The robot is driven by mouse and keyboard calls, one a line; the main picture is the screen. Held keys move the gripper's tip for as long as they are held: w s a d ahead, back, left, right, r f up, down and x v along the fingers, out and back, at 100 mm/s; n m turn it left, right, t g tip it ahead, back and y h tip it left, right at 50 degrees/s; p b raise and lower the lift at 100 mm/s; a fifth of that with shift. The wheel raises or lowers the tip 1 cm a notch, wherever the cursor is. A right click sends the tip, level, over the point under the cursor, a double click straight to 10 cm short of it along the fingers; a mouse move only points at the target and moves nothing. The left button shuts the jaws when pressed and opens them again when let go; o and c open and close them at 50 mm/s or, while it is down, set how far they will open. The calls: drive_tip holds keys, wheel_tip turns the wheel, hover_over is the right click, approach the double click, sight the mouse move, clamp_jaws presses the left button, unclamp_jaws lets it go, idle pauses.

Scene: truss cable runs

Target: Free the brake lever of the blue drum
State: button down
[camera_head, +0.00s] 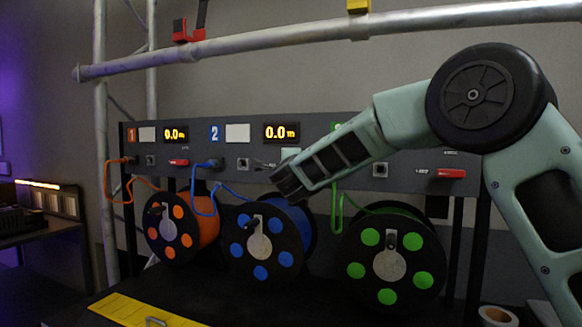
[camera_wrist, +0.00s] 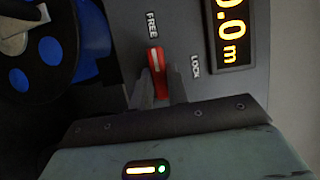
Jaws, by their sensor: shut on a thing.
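The blue drum (camera_head: 240,246) sits on its stand in the middle of the row below the panel, and its edge shows in the wrist view (camera_wrist: 85,45). Its red brake lever (camera_wrist: 154,60) is on the panel between the printed words FREE and LOCK. In the wrist view the lever's red end lies toward FREE, with LOCK off to its right. My gripper (camera_wrist: 160,90) is shut on the lever, one finger on each side, which hide its lower part. In the head view my gripper (camera_head: 278,181) is at the panel above the blue drum and covers the lever.
An orange drum (camera_head: 182,238) stands left and a green drum (camera_head: 392,262) right, with red levers (camera_head: 179,162) (camera_head: 452,173) above them. Orange, blue and green cables hang close below the panel (camera_head: 350,125). A truss pipe (camera_head: 300,42) crosses above; a yellow plate (camera_head: 130,310) lies in front.

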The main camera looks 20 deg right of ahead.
drive_tip(key=c, duration=1.4)
unclamp_jaws()
drive_tip(key=shift+o, duration=0.2)
drive_tip(key=shift+s, duration=0.1)
drive_tip(key=b+v, duration=0.4)
drive_tip(key=v, duration=1.3)
drive_tip(key=shift+s, duration=0.15)
